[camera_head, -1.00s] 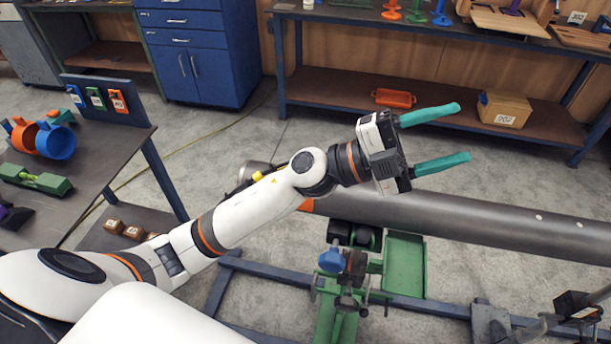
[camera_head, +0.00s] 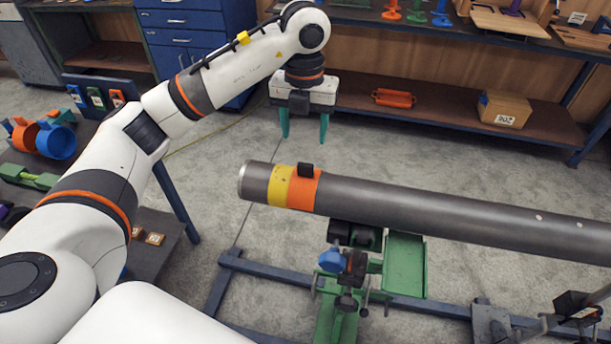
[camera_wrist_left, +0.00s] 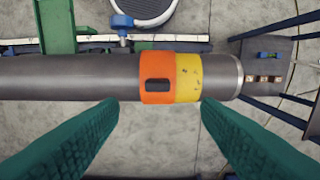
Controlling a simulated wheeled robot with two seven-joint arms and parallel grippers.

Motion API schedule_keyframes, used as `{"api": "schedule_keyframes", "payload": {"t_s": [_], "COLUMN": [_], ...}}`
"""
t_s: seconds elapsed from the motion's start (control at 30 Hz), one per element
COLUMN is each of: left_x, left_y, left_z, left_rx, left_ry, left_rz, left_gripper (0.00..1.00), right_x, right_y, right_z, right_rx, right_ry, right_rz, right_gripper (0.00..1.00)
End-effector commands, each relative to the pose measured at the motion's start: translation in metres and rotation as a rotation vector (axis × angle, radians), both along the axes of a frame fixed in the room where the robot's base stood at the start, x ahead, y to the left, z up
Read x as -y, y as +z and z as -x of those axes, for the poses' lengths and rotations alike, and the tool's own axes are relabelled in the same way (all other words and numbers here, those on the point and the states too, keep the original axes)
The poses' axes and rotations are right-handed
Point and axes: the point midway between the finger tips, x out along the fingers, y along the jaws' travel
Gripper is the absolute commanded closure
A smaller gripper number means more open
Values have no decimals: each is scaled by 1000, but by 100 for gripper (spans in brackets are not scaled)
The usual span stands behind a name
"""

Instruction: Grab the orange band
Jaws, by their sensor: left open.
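The orange band (camera_head: 304,190) is wrapped around the grey pipe (camera_head: 430,208) near its left end, with a small black block on top. A yellow band (camera_head: 280,186) sits right beside it, toward the pipe's end. My left gripper (camera_head: 304,138) is open and empty, its teal fingers pointing down beyond the pipe in the head view. In the left wrist view the orange band (camera_wrist_left: 157,78) and yellow band (camera_wrist_left: 188,78) lie ahead between the spread fingers (camera_wrist_left: 160,112), apart from them. My right gripper is not in view.
A green stand (camera_head: 404,265) with a blue knob (camera_head: 332,260) is under the pipe on a blue frame. A workbench with a shelf (camera_head: 440,115) stands behind. Floor around the pipe's left end is clear.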

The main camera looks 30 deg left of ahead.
Motion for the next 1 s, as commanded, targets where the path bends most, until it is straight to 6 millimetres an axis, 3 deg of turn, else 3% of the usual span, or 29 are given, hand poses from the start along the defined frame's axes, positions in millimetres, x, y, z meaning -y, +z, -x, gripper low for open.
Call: {"api": "schedule_keyframes", "payload": {"t_s": [0.2, 0.47, 0.7, 1.0], "left_x": [1, 2, 3, 4], "left_y": [-36, -56, -92, -101], "left_z": [1, 1, 2, 1], "left_rx": [-3, -4, -3, 0], "left_ry": [-2, -4, -3, -5], "left_rz": [3, 4, 4, 5], "left_gripper": [42, 42, 42, 42], "right_x": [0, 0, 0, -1], "right_y": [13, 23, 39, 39], "right_z": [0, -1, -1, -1], "right_rx": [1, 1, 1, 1], "right_ry": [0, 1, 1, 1], "right_rz": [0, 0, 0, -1], "right_gripper": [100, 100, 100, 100]}}
